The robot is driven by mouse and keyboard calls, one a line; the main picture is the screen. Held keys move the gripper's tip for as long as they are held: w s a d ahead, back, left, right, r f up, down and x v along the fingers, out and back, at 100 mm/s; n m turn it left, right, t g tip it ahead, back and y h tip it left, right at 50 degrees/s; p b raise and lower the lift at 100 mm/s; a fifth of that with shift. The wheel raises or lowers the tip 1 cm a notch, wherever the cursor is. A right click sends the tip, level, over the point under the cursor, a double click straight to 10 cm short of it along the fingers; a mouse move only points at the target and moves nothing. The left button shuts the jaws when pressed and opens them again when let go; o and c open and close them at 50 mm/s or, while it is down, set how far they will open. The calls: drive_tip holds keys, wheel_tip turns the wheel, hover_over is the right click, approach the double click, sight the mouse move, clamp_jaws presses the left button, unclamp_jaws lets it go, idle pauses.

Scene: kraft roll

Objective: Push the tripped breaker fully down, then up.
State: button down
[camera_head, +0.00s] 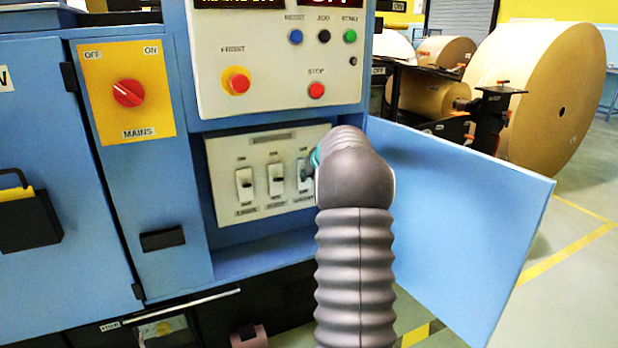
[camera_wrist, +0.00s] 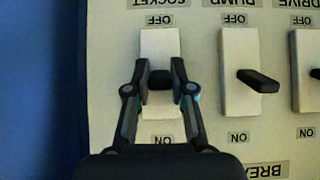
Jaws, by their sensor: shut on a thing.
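The breaker panel (camera_head: 262,140) has three white breakers in a row, each with a dark lever. In the wrist view the panel is upside down, with OFF at the top and ON at the bottom. The SOCKET breaker (camera_wrist: 160,42) is the rightmost in the head view. My gripper (camera_wrist: 160,72) is shut on its dark lever (camera_wrist: 160,82), a finger on each side. The lever sits near the middle of its plate; its exact setting is unclear. In the head view my gripper (camera_head: 308,168) is at the right breaker, mostly hidden by my arm.
The PUMP breaker (camera_wrist: 239,50) and DRIVE breaker (camera_wrist: 305,45) stand beside it. An open blue door (camera_head: 460,215) is right of my arm. The MAINS switch (camera_head: 128,93) is left.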

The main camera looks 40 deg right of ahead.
drive_tip(key=shift+w+r+g, duration=0.15)
drive_tip(key=shift+r+g, duration=0.2)
drive_tip(key=shift+g, duration=0.45)
drive_tip(key=c, duration=1)
unclamp_jaws()
drive_tip(key=v, duration=1.2)
drive_tip(key=shift+d, duration=0.2)
drive_tip(key=shift+n, duration=0.3)
